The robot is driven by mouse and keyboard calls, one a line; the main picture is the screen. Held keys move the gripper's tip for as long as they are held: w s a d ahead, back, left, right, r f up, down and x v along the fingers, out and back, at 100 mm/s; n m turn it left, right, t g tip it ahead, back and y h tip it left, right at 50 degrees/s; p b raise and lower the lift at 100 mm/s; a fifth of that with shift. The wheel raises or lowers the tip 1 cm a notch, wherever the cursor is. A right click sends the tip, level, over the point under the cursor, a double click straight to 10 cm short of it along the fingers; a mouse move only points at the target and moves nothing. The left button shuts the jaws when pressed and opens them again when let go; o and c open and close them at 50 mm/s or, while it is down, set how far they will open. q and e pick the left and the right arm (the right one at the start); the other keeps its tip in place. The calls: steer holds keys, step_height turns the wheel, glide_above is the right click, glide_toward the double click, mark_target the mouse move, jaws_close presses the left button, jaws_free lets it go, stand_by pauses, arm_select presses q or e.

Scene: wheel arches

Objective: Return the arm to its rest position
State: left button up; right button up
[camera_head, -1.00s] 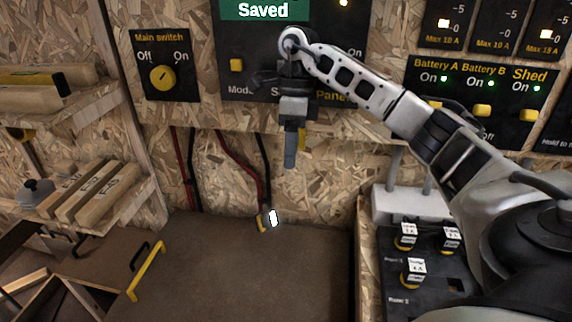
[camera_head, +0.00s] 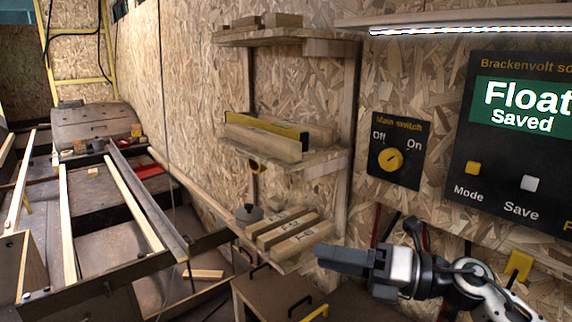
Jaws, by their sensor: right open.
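My right gripper (camera_head: 345,260) shows at the lower middle right of the head view, its arm coming in from the lower right. Its dark fingers point left, in front of the wooden blocks' shelf and below the main switch. The fingers are seen nearly edge-on, and nothing shows held between them. The main switch (camera_head: 391,160) is a black plate with a yellow knob. The control panel (camera_head: 520,140) at the right reads "Float" and "Saved", with a yellow Mode button (camera_head: 473,168) and a pale Save button (camera_head: 529,183). My left gripper is out of view.
Wall shelves (camera_head: 290,162) hold wooden blocks (camera_head: 290,228) and a level (camera_head: 265,130). A brown cabinet (camera_head: 275,290) with a black handle stands below. An open frame of beams (camera_head: 130,200) fills the left. A lit lamp strip (camera_head: 470,30) runs above the panel.

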steer(key=w+d+m+t+h, duration=0.1)
steer(key=d+m+t+h, duration=0.15)
steer(key=m+t, duration=0.55)
steer(key=w+d+m+t+h, duration=0.15)
steer(key=m+t+h, duration=0.3)
steer(key=m, duration=0.65)
steer(key=s+d+f+m+g+h, duration=0.2)
steer(key=s+d+f+m+h, duration=0.1)
steer(key=d+f+m+h, duration=0.25)
steer(key=s+d+f+m+g+h, duration=0.1)
steer(key=s+d+f+m+h, duration=0.2)
steer(key=f+m+h, duration=0.35)
steer(key=s+f+m+g+y, duration=0.1)
steer(key=s+f+m+g, duration=0.4)
steer(key=s, duration=0.5)
steer(key=s+f+m+g+y, duration=0.1)
steer(key=s+f+m+g, duration=0.1)
steer(key=s+f+g, duration=0.65)
steer(key=w+a+f+t+y, duration=0.2)
steer(key=w+a+t+y, duration=0.1)
steer(key=a+t, duration=0.4)
steer(key=shift+w+t, duration=0.7)
steer(key=shift+t, duration=0.4)
